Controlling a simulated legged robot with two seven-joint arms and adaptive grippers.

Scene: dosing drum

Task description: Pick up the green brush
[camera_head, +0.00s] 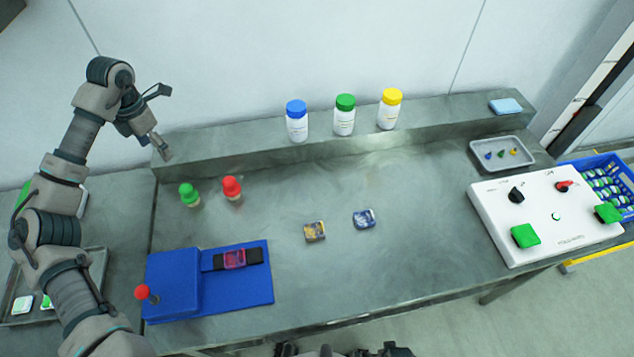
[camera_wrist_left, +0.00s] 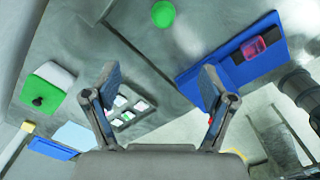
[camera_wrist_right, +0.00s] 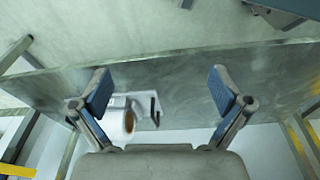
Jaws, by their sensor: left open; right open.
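The green brush (camera_head: 189,194) stands upright on the left part of the grey table, with a green rounded top and a pale lower part. A round green top (camera_wrist_left: 163,13), likely the same brush, shows at the upper edge of the left wrist view. A red brush (camera_head: 232,188) stands just right of it. My left gripper (camera_head: 160,120) is open and empty, above and behind the green brush, near the raised back ledge. Its spread fingers also show in the left wrist view (camera_wrist_left: 160,85). My right gripper (camera_wrist_right: 160,88) is open and empty near the table's front edge.
A blue fixture (camera_head: 175,285) with a red-knobbed lever is in front of the brushes. Three capped bottles (camera_head: 344,116) stand on the back ledge (camera_head: 240,146). A white control box (camera_head: 545,215) is at right. The table middle holds two small packets (camera_head: 315,231).

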